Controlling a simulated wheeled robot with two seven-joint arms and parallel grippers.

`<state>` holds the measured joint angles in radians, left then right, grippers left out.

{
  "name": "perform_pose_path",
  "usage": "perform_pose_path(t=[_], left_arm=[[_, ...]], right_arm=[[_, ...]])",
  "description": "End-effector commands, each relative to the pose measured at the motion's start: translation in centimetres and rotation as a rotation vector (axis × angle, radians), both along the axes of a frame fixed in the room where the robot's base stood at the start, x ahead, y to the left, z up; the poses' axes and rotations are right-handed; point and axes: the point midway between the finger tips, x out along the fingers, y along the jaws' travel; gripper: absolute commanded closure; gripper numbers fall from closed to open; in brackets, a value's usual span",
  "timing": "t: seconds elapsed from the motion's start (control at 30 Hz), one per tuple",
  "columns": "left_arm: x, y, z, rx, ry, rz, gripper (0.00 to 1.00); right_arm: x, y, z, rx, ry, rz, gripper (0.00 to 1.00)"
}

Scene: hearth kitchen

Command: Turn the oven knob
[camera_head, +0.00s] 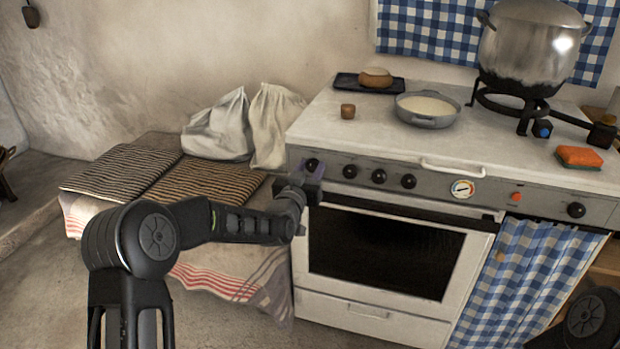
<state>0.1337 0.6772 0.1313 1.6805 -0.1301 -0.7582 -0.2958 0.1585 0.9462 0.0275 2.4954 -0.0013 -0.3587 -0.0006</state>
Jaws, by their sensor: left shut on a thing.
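The white oven (390,322) has a grey front panel with a row of black knobs. My left gripper (309,170) is at the panel's left end, shut on the leftmost oven knob (312,164). The gripper partly hides this knob. Several other black knobs sit along the panel to its right, such as one at the middle (379,176). The oven door (385,255) is closed. Part of my right arm shows at the lower right corner; its gripper is out of view.
A cloth-covered bench with striped cushions (125,171) and sacks (219,127) stands left of the oven.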

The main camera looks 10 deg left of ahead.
Motion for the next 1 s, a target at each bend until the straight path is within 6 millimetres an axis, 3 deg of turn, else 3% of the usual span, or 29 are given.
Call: perform_pose_path(t=[0.1,0.4,1.0], left_arm=[[0.0,-0.1,-0.3,0.099,-0.007,-0.001,1.0],[0.0,-0.1,-0.2,0.271,-0.016,0.0,1.0],[0.0,-0.1,-0.1,0.323,-0.018,0.0,1.0]], right_arm=[[0.0,0.0,-1.3,0.0,0.0,-0.001,0.64],[0.0,0.0,-2.6,0.0,0.001,-0.002,0.64],[0.0,0.0,-2.8,0.0,0.001,-0.002,0.64]])
